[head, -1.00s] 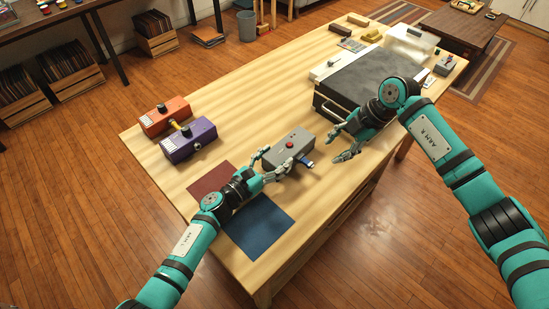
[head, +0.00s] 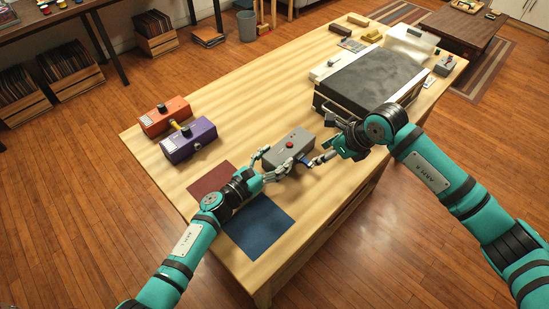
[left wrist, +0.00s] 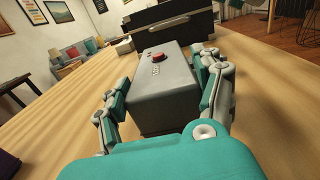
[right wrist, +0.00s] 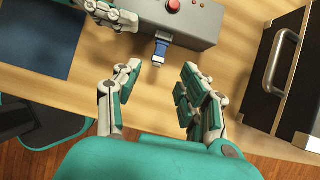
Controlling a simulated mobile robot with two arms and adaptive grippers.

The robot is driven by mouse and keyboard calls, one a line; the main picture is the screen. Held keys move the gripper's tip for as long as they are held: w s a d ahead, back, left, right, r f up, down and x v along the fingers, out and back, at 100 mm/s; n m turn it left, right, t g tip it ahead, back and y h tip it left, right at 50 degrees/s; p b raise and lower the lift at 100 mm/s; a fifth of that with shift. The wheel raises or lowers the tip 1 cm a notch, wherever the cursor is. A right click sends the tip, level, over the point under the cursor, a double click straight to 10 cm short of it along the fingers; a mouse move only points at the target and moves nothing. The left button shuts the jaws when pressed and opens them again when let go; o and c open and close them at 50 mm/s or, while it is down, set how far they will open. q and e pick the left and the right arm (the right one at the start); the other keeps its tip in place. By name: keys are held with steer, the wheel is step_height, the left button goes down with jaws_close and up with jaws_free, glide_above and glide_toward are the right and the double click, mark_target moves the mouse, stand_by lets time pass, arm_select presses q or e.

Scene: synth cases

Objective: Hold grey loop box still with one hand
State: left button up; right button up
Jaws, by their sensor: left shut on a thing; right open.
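The grey loop box (head: 290,148) with a red button on top stands on the wooden table. My left gripper (head: 264,166) is shut on it, with fingers along both sides; the box fills the space between the fingers in the left wrist view (left wrist: 162,88). A small blue plug with a metal end (right wrist: 161,50) sticks out of the box's side nearest my right arm. My right gripper (right wrist: 152,82) is open and empty, its fingers pointing toward the plug but apart from it.
An orange box (head: 163,116) and a purple box (head: 188,141) stand at the left. A red mat (head: 209,184) and a blue mat (head: 259,226) lie near the left arm. A black case (head: 365,82) with a handle stands close to my right gripper.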

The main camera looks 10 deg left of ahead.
mark_target(308, 162)
steer(key=shift+x, duration=4.25)
steer(key=shift+s, duration=0.1)
jaws_close()
steer(key=shift+o, duration=0.8)
jaws_free()
steer(key=v, duration=1.2)
steer(key=shift+c, duration=0.3)
